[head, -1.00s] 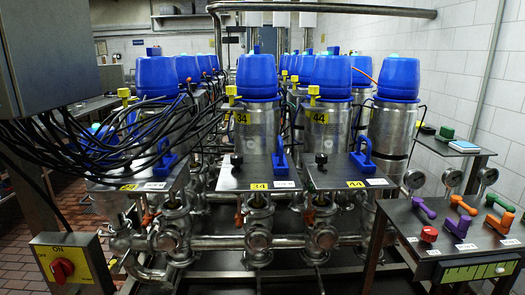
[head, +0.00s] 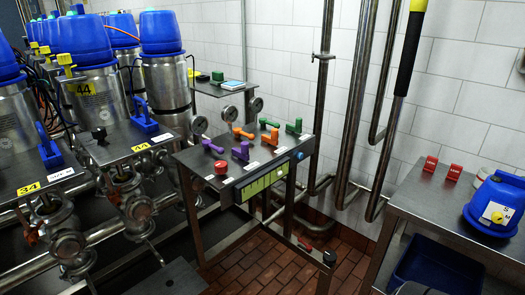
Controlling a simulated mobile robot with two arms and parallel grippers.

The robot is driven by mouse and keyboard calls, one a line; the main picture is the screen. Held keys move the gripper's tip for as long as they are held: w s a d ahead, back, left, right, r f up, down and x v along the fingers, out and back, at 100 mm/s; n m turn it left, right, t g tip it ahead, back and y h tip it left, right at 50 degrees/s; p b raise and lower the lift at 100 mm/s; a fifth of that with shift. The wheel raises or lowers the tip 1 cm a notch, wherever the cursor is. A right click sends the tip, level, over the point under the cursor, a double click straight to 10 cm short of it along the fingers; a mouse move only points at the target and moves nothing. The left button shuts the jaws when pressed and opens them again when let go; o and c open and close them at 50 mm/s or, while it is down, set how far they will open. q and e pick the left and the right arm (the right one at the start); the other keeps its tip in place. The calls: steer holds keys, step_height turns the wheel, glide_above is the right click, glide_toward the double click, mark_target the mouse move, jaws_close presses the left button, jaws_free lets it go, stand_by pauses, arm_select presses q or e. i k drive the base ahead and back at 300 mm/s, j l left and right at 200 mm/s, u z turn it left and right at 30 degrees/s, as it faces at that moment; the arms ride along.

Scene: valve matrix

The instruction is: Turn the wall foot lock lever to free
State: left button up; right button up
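A small red handle-like piece (head: 318,227) sits low by the foot of the wall, at the far right base of the lever stand. A black knob-like end (head: 329,257) shows just in front of it. I cannot tell for sure whether this red piece is the wall foot lock lever, nor which way it is set. Neither of my grippers is in view.
A stand with a sloped panel (head: 225,185) carries purple, orange and green levers and a red knob (head: 221,168). Pipes run down the white wall (head: 280,60). A steel table (head: 430,205) at right holds a blue-and-yellow device (head: 495,205). Brick floor (head: 285,265) is open between.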

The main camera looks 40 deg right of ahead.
mark_target(310, 248)
steer(key=z, duration=1.8)
